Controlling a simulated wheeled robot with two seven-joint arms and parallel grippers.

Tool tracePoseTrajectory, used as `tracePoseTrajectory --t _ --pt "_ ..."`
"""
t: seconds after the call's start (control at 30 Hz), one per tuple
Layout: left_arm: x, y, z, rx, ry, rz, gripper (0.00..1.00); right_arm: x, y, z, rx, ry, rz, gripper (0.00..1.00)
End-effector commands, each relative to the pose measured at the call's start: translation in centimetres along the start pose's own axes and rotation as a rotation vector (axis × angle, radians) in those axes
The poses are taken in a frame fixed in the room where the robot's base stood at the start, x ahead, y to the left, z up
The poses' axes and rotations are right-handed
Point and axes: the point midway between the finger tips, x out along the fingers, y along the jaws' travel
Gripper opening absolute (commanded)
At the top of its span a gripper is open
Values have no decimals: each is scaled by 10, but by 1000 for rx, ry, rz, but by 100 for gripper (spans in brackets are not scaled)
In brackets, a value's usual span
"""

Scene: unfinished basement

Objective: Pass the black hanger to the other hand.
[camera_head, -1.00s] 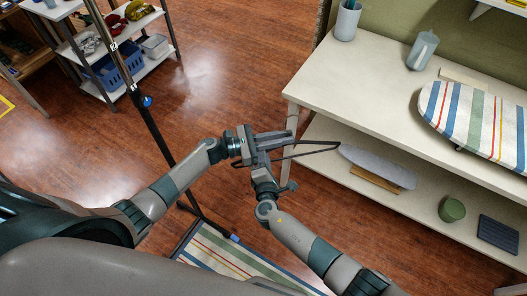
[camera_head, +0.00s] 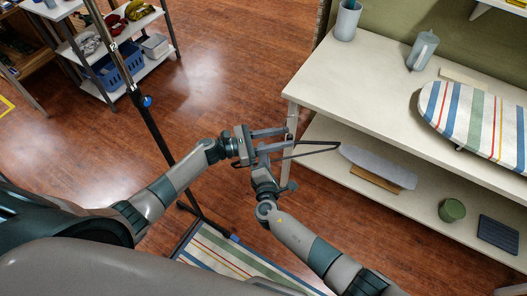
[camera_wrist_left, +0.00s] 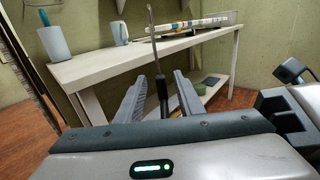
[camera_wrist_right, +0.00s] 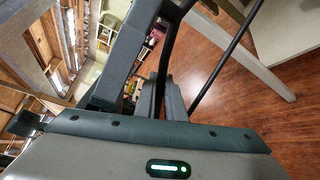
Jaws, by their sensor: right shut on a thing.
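The black hanger (camera_head: 312,153) is held in the air in front of the shelf table, its pointed end toward the table. My right gripper (camera_head: 263,158) is shut on it from below. My left gripper (camera_head: 287,138) is open, its two fingers apart at the hanger. In the left wrist view the hanger (camera_wrist_left: 162,92) stands between the spread fingers, with its thin hook rising above, and no finger clearly touches it. In the right wrist view a dark bar of the hanger (camera_wrist_right: 222,66) runs up past the closed fingers.
The white table (camera_head: 378,83) stands right, with a cup (camera_head: 347,20), a jug (camera_head: 422,50) and a striped ironing board (camera_head: 470,118). Its lower shelf holds a grey board (camera_head: 378,167) and a green tin (camera_head: 452,210). A dark pole (camera_head: 150,125) stands left of the grippers.

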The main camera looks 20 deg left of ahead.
Motion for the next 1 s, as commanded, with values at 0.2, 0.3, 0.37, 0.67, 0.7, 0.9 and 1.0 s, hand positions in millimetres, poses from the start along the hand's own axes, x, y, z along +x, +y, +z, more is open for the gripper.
tracePoseTrajectory --t 0.2,0.3,0.37,0.67,0.7,0.9,1.0 --pt "-28 0 -1 0 3 -1 34 0 0 0 0 0 0 0" --pt "-45 0 -1 1 3 1 34 0 0 0 0 0 0 0" --pt "-56 -1 -1 0 3 -1 34 0 0 0 0 0 0 0" --pt "-101 0 -1 -1 1 0 34 0 0 0 0 0 0 0" --pt "-105 0 0 -1 1 -1 34 0 0 0 0 0 0 0" --pt "-113 0 0 0 0 -1 34 0 0 0 0 0 0 0" --pt "-113 0 0 0 0 -1 34 0 0 0 0 0 0 0"
